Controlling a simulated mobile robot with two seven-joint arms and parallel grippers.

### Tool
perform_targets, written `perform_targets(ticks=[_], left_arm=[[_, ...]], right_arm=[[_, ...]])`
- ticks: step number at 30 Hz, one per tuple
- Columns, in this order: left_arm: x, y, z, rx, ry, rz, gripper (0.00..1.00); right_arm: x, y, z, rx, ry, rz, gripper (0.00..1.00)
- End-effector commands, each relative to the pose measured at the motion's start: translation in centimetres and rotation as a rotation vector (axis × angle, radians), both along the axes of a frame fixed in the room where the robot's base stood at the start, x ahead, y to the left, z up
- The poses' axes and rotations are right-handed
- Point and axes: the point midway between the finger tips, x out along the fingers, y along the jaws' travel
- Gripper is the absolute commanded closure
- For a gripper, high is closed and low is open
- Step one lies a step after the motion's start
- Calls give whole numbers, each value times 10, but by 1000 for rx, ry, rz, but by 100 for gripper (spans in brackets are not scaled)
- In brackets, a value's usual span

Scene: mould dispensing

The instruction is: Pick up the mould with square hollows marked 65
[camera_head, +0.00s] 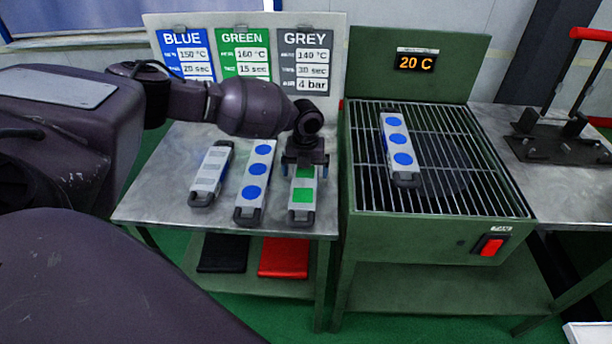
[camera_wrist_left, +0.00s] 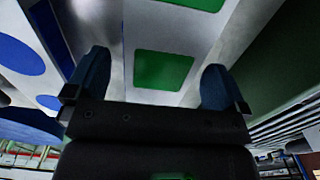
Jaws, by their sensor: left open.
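A light mould with green square hollows (camera_head: 302,195) lies on the metal table, its dark handle toward the front edge. My left gripper (camera_head: 305,168) is over its far part and hides some of it. In the left wrist view, the mould's green square (camera_wrist_left: 163,70) shows between the two spread fingers of my left gripper (camera_wrist_left: 156,82). The fingers are open, one on each side of the mould; I cannot tell how far down they reach. A mould with grey hollows (camera_head: 212,172) lies at the left of the table. No 65 marking is legible. My right gripper is out of view.
A mould with blue round hollows (camera_head: 246,207) lies close left of the green one. Another blue-round mould (camera_head: 404,180) lies on the green grill station (camera_head: 440,225), which reads 20 C. A sign board (camera_head: 250,20) stands behind the table (camera_head: 155,200).

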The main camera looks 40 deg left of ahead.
Motion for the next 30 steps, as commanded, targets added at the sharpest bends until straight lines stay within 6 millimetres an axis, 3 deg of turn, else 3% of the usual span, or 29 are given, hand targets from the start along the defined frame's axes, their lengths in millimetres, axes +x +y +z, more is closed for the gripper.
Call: perform_targets(ticks=[9,24,30], left_arm=[[0,0,-3,0,-1,0,2],[2,0,-2,0,-5,0,76],[1,0,-1,-1,-4,1,77]], right_arm=[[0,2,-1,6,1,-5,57],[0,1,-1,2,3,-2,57],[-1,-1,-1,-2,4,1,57]])
